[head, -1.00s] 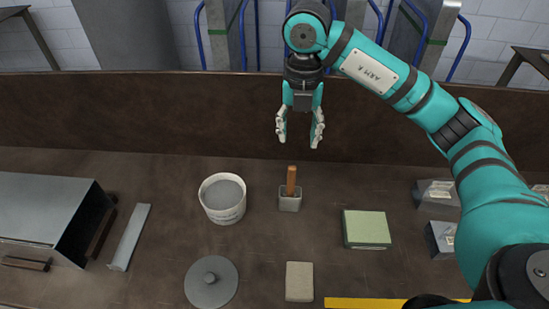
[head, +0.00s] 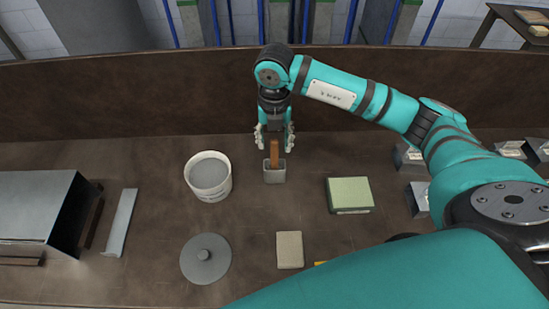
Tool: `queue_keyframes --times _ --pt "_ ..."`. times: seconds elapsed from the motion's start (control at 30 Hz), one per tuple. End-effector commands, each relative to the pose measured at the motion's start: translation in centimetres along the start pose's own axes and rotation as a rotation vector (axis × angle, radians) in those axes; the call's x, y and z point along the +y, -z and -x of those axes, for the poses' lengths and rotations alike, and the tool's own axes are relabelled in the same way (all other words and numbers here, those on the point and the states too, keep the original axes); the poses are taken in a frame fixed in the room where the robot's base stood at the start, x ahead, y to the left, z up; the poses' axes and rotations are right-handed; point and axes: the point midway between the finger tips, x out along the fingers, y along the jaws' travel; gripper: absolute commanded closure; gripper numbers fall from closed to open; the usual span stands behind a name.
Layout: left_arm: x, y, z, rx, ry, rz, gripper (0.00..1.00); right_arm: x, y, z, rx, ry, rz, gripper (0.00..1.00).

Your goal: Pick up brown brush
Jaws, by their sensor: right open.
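The brown brush (head: 274,152) stands upright in a small grey holder (head: 275,176) on the brown table. Only its handle shows; its lower end is hidden in the holder. My right gripper (head: 274,146) is open, pointing down, with one finger on each side of the handle's upper part as seen from above. I cannot tell whether the fingers touch the handle. My left gripper is not in view.
A white bucket (head: 208,176) stands left of the holder, and a grey round lid (head: 206,259) lies in front. A beige block (head: 289,250) and a green box (head: 349,195) are to the right. A metal box (head: 40,212) stands far left. A raised brown wall (head: 150,98) runs behind.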

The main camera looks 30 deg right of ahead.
Motion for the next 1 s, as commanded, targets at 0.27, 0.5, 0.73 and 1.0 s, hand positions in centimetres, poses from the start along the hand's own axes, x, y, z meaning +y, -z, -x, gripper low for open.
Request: queue_keyframes --times 0.27,0.5,0.73,1.0 --pt "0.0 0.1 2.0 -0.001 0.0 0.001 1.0 -0.1 0.1 -3.8 0.003 0.004 -0.001 0.52" --pt "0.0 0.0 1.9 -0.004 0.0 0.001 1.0 -0.1 0.1 -4.6 0.001 0.002 0.001 0.52" --pt "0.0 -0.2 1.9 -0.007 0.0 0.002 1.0 -0.1 0.1 -4.6 0.001 0.002 0.0 0.73" --pt "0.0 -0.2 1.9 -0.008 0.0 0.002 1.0 -0.1 0.1 -4.6 0.001 0.002 0.0 1.0"
